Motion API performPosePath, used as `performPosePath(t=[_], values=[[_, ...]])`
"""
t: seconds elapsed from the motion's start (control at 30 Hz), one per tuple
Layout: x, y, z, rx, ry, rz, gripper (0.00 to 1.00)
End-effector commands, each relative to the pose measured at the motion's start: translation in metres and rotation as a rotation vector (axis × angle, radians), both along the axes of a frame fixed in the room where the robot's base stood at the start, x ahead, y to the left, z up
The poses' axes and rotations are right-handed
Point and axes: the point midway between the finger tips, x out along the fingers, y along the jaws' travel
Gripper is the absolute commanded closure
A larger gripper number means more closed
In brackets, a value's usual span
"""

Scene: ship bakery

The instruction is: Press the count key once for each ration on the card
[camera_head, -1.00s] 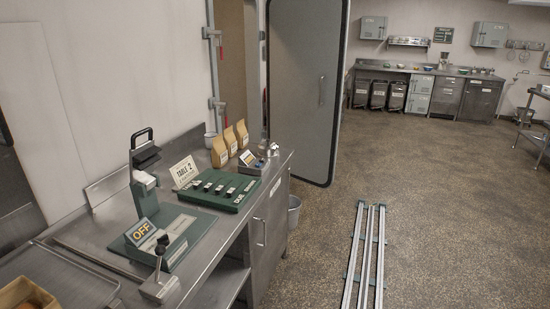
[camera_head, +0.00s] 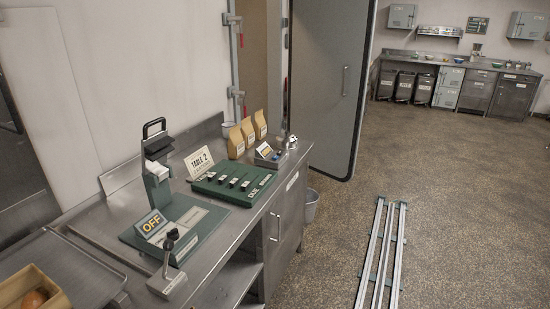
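A white card (camera_head: 199,162) reading "TABLE 2" stands tilted on the steel counter, with smaller print below that is too small to read. In front of it lies a green board (camera_head: 254,190) labelled "CUE BOARD", with several dark-and-white keys or sliders in a row. To its right is a small device (camera_head: 267,153) with a lit screen. Left of the board is a green machine (camera_head: 157,177) with a black handle and an "OFF" sign (camera_head: 151,223). I cannot tell which part is the count key. My gripper is not in view.
A lever box (camera_head: 168,276) stands at the counter's front edge. A wooden crate (camera_head: 62,298) sits on a metal tray (camera_head: 97,285) at lower left. Floor rails (camera_head: 387,251) run at right; the floor beyond is clear.

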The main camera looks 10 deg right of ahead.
Motion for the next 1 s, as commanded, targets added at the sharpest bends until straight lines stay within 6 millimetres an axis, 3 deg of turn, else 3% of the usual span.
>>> performPosePath(t=[0.07,0.43,1.0], values=[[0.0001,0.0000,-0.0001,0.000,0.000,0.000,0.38],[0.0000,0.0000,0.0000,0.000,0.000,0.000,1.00],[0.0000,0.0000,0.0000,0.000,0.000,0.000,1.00]])
